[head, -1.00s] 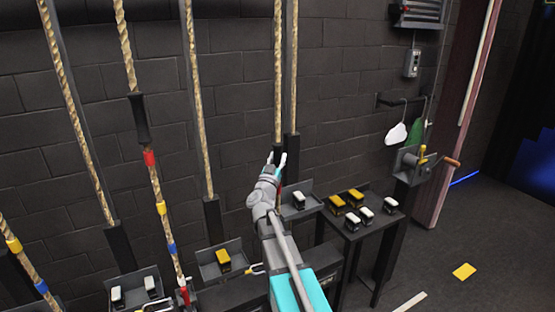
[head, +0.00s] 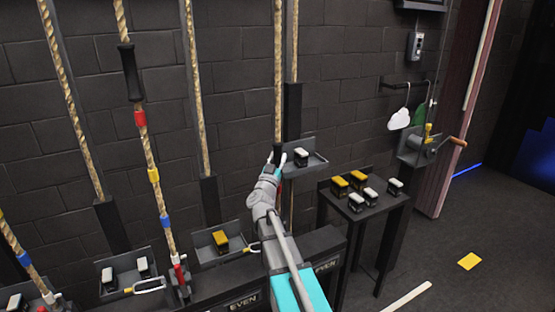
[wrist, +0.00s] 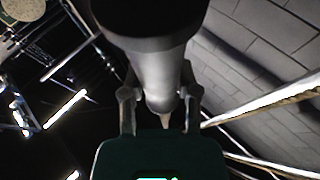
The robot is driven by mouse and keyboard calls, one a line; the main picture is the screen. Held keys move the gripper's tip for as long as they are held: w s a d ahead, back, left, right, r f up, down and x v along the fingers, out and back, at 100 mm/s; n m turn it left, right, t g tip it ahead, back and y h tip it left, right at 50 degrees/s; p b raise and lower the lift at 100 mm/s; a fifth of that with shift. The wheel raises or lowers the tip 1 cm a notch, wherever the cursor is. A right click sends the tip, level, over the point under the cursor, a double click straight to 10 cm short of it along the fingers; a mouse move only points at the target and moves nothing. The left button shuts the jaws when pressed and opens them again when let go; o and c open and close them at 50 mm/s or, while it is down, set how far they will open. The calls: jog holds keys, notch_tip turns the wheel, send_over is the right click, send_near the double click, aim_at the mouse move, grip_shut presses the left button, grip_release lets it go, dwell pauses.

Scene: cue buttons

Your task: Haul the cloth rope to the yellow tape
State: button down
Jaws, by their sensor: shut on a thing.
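My gripper (head: 277,158) is shut around a smooth grey cylinder (wrist: 160,75) with a dark upper part, seen close in the wrist view. In the head view, it is at the dark lower end of a braided tan rope (head: 278,90) hanging by the wall. To the left hangs another rope (head: 148,150) with a black sleeve (head: 130,72) and red, yellow (head: 153,175) and blue tape bands. A yellow patch (head: 470,261) lies flat on the floor at the right. My gripper hides part of what it holds.
A tray with a white-topped block (head: 301,156) is just right of my gripper. A small dark table (head: 378,208) with several yellow and white blocks stands right of it. A crank (head: 430,146) is on the right. The right floor is largely clear.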

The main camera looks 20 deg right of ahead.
aim_at(277, 71)
jog(key=shift+f, duration=0.15)
jog(key=shift+c, duration=1.6)
grip_release()
notch_tip(277, 71, up, 30)
jog(key=p, duration=3)
jog(key=shift+r, duration=0.2)
jog(key=shift+f, duration=0.1)
